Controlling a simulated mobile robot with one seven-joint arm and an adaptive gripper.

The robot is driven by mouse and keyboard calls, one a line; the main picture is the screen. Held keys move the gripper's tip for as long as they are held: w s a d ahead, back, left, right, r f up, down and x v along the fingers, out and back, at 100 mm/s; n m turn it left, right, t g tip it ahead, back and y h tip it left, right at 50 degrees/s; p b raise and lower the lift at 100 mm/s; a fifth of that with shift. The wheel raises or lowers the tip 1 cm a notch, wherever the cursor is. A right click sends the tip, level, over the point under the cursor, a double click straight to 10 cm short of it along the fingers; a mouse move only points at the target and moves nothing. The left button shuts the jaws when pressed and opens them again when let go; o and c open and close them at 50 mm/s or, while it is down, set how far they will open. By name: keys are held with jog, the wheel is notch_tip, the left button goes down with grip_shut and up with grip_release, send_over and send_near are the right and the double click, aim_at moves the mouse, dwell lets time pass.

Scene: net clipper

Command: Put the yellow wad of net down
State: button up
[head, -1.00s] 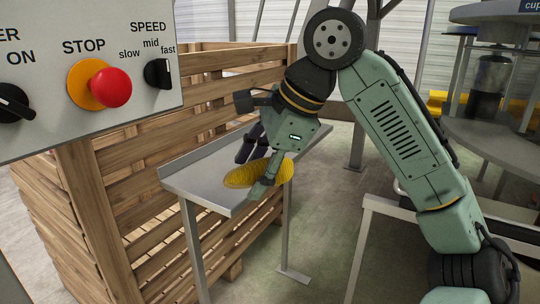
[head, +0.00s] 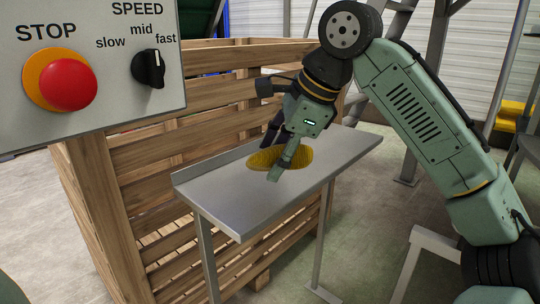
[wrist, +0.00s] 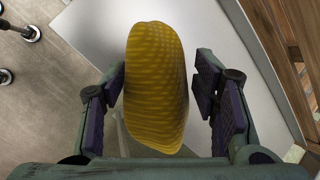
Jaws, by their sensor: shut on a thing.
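The yellow wad of net (head: 264,158) is an oblong, ribbed bundle over the grey metal table (head: 235,208). My gripper (head: 281,165) is shut on the wad, with one finger in front of it in the head view. In the wrist view the wad (wrist: 156,85) fills the space between the two dark finger pads (wrist: 160,100). The table top shows behind it there. I cannot tell whether the wad touches the table.
A wooden slatted crate (head: 130,180) stands behind and left of the table. A control panel (head: 110,100) with a red stop button (head: 68,86) fills the upper left. The table's front left and right end are bare.

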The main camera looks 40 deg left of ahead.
jog(key=w+a, duration=0.1)
jog(key=a, duration=0.1)
jog(key=w+a, duration=0.3)
jog(key=a, duration=0.1)
jog(key=shift+w+a+f, duration=0.25)
jog(key=shift+f, duration=1.9)
jog(key=shift+f, duration=0.1)
jog(key=o, duration=0.9)
jog(key=p+v, duration=0.1)
jog(key=v, duration=1.1)
jog(key=shift+p, duration=0.3)
